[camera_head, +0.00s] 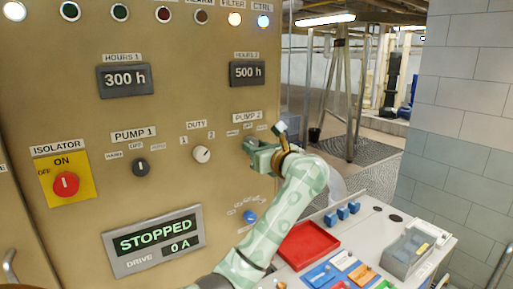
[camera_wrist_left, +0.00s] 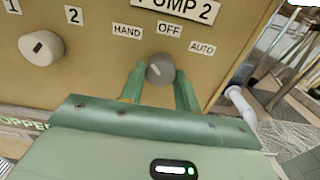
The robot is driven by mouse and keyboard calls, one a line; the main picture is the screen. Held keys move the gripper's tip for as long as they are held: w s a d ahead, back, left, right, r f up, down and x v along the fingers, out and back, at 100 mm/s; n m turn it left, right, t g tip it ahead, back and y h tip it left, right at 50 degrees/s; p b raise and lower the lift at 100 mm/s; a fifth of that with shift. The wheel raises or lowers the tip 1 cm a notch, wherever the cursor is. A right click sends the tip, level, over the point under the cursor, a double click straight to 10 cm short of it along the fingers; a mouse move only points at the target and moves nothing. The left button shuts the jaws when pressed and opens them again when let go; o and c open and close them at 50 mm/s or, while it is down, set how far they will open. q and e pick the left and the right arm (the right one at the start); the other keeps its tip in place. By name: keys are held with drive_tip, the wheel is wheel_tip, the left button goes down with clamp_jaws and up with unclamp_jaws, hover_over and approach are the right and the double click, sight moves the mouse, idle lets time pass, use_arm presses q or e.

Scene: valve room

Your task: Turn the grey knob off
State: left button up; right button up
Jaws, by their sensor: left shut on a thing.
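The grey knob (camera_wrist_left: 160,69) sits below the PUMP 2 label, with HAND, OFF and AUTO marked around it. A pale mark on its face seems to point up and left, toward the HAND side. My left gripper (camera_head: 260,154) is at this knob on the panel; in the left wrist view its green fingers stand on either side of the knob, shut on it. In the head view the gripper hides the knob. My right gripper is in neither view.
A white DUTY knob (camera_head: 201,154) and a dark PUMP 1 knob (camera_head: 141,167) are to the left, with a red isolator switch (camera_head: 66,184) beyond. Below are a blue knob (camera_head: 250,217), a STOPPED display (camera_head: 155,240) and a desk with a red tray (camera_head: 307,246).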

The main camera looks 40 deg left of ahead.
use_arm(q)
drive_tip(key=m+p, duration=0.4)
drive_tip(key=shift+r+m, duration=0.2)
drive_tip(key=shift+m, duration=0.2)
drive_tip(key=shift+s+m+p, duration=0.1)
drive_tip(key=shift+m+p, duration=0.9)
drive_tip(key=shift+m, duration=0.1)
drive_tip(key=shift+f+m+p, duration=0.1)
drive_tip(key=shift+m+p, duration=0.7)
drive_tip(key=shift+m, duration=0.1)
drive_tip(key=o, duration=1)
drive_tip(key=shift+f, duration=0.1)
